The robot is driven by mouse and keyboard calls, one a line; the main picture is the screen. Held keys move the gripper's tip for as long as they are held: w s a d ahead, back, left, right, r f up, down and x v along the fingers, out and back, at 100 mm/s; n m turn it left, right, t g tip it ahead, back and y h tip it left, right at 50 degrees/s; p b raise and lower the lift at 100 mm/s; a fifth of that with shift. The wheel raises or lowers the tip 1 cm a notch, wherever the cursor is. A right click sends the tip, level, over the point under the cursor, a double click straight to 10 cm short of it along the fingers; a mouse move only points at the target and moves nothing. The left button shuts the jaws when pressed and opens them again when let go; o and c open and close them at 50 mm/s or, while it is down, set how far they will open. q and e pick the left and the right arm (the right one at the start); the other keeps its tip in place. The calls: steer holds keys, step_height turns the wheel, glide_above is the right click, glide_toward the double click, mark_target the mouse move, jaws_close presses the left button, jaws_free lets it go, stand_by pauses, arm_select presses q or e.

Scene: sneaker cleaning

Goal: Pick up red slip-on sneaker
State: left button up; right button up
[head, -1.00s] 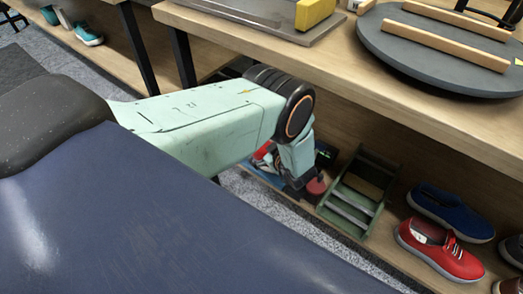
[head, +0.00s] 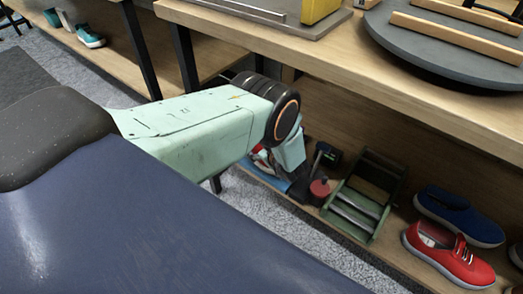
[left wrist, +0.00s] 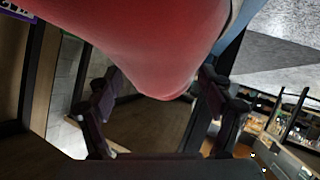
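In the left wrist view a smooth red surface, seemingly the red slip-on sneaker (left wrist: 160,45), fills the top middle, very close to the camera. Its rounded end hangs between the two dark fingers of my left gripper (left wrist: 165,90). The fingers stand apart on either side, close to its edges; I cannot tell whether they press on it. In the head view my left arm reaches down to the lower shelf and hides most of the gripper. A small red and white part of a shoe (head: 262,155) shows beside the arm there. My right gripper is not in view.
On the lower shelf (head: 398,272) stand a red can (head: 319,190), a green rack (head: 357,205), a blue shoe (head: 455,214) and a red laced sneaker (head: 447,256). The wooden tabletop (head: 330,50) overhangs them. A grey round board (head: 440,55) lies on top.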

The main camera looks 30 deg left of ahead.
arm_select(q)
steer(key=shift+r, duration=0.1)
steer(key=c, duration=1)
